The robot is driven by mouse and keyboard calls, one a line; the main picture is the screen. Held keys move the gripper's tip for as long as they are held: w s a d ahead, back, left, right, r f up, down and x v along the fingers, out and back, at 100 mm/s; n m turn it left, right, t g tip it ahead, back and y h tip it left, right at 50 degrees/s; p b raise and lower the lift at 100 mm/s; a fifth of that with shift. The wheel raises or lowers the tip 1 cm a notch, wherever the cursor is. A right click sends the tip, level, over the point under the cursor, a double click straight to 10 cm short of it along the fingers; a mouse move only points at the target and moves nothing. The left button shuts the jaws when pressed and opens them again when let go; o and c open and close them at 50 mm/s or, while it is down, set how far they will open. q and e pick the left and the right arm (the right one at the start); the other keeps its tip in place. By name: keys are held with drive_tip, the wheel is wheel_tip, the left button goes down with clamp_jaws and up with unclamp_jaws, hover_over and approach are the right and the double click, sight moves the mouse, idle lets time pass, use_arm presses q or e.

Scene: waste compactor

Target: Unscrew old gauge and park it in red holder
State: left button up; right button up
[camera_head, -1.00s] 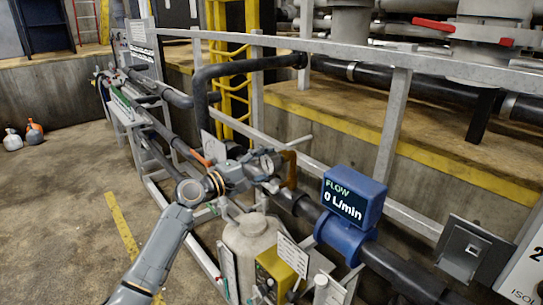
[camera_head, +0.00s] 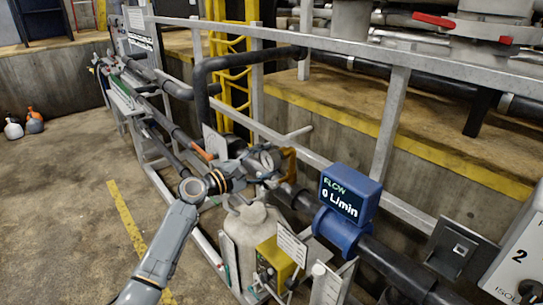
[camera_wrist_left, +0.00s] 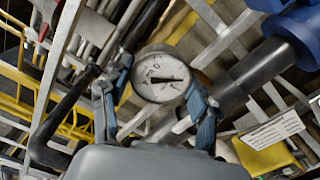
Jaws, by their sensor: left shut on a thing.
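The old gauge (camera_wrist_left: 160,75) is round with a white dial and dark needle. In the left wrist view it sits between the two blue-grey fingers of my left gripper (camera_wrist_left: 158,108), which is shut on it. In the head view my left gripper (camera_head: 270,163) is above the pipe, left of the blue flow meter, and the gauge there is small and partly covered by the fingers. I cannot tell whether the gauge is still threaded to its fitting. I cannot make out the red holder. My right gripper is not in view.
The blue flow meter (camera_head: 346,204) reads 0 L/min, close right of the gripper. A pale tank (camera_head: 250,238) and a yellow box (camera_head: 275,262) stand below it. A grey railing (camera_head: 390,125) runs behind. Open floor (camera_head: 60,200) lies at the left.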

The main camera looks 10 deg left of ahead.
use_arm(q)
drive_tip(key=shift+d+r+n+p, duration=0.1)
drive_tip(key=shift+r+n+p, duration=0.15)
drive_tip(key=shift+n+p, duration=0.5)
drive_tip(key=shift+f+n, duration=0.2)
drive_tip(key=shift+n, duration=0.45)
drive_tip(key=shift+n+b, duration=0.3)
drive_tip(key=shift+n, duration=0.4)
drive_tip(key=o, duration=1.4)
drive_tip(key=shift+c, duration=0.2)
drive_tip(key=shift+f, duration=0.1)
drive_tip(key=shift+c, duration=0.4)
